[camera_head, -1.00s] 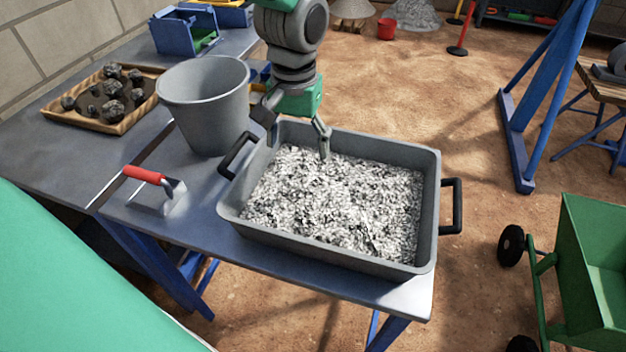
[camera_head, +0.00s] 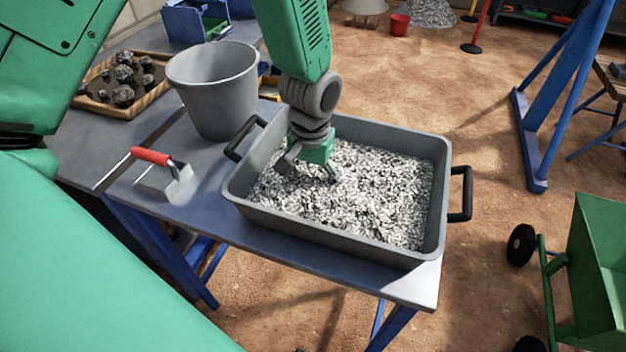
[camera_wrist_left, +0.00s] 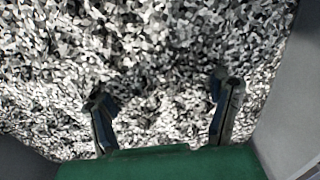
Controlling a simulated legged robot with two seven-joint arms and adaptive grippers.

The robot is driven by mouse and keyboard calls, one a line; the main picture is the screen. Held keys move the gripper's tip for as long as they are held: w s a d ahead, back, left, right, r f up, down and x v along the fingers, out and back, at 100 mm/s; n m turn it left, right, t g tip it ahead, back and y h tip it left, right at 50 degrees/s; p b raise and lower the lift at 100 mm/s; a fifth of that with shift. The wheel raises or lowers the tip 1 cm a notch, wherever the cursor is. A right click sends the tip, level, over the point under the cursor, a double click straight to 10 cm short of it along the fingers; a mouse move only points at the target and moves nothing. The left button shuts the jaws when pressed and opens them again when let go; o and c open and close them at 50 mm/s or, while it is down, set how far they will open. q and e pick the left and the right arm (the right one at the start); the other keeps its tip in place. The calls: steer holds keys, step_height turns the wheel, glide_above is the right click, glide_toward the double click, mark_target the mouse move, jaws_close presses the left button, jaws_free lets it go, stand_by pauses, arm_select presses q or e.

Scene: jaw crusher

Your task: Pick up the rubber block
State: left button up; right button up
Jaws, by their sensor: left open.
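No rubber block can be made out in either view; the grey-and-white chips (camera_head: 385,200) fill the grey tray (camera_head: 443,205) and could hide small things. My left gripper (camera_head: 310,174) is inside the tray, over its left half, pointing down with fingers apart. In the left wrist view its two fingers (camera_wrist_left: 160,92) are spread wide, with only chips (camera_wrist_left: 150,45) between and beyond them. The fingertips are close to the chips; I cannot tell whether they touch. My right gripper is not in view.
The tray has raised walls and black handles. A grey bucket (camera_head: 213,95) stands behind its left side. A green cart (camera_head: 590,260) stands right.

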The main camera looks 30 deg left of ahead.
arm_select(q)
steer(key=shift+a, duration=0.45)
steer(key=c, duration=1.3)
steer(key=shift+c, duration=0.2)
steer(key=shift+d, duration=0.15)
